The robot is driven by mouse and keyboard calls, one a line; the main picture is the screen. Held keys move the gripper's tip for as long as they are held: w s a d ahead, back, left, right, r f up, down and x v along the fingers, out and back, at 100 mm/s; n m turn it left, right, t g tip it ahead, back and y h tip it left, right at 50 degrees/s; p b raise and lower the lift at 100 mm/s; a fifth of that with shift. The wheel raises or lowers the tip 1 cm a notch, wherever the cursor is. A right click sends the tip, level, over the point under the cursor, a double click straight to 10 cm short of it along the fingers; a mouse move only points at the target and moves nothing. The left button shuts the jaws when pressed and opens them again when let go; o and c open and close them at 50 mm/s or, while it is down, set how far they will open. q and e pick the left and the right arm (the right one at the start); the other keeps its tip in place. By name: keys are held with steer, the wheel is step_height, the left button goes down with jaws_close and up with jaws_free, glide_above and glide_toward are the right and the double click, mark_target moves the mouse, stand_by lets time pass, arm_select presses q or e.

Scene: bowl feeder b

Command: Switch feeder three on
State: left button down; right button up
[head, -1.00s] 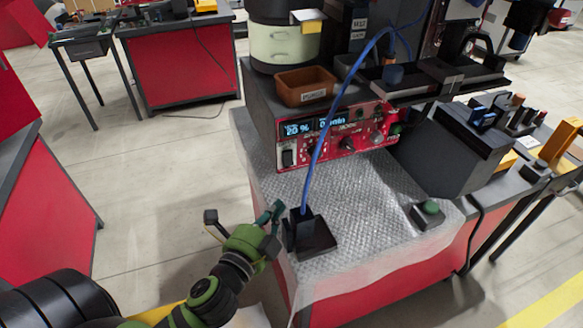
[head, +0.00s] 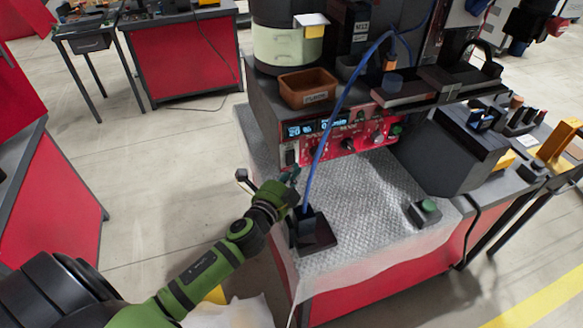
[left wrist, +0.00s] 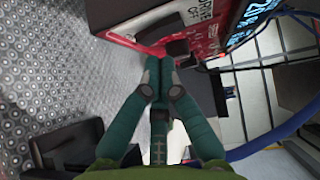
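The feeder's red control panel (head: 350,140) has lit blue displays and several knobs. A black rocker switch (head: 291,157) sits at the panel's left end; it also shows in the left wrist view (left wrist: 177,47), beside a label that seems to read DRIVE OFF. My left gripper (head: 293,175) is just below and in front of this switch. In the left wrist view its teal fingers (left wrist: 159,66) are together with nothing between them, their tips close to the switch. I cannot tell whether they touch it. No feeder number is readable. My right gripper is not in view.
A black block (head: 315,232) with a blue cable (head: 325,130) rising from it stands close to my left wrist. A brown bin (head: 307,90) sits above the panel.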

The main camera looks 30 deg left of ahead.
arm_select(q)
steer(key=shift+w+a, duration=0.2)
steer(key=shift+a, duration=0.1)
steer(key=b, duration=0.2)
steer(key=f+b, duration=0.1)
steer(key=b, duration=0.1)
steer(key=shift+w+a+m+t, duration=0.25)
steer(key=shift+a+m+t, duration=0.05)
steer(key=shift+m+t, duration=0.1)
steer(key=shift+r+p, duration=0.3)
steer(key=shift+p, duration=0.15)
steer(key=shift+f, duration=0.1)
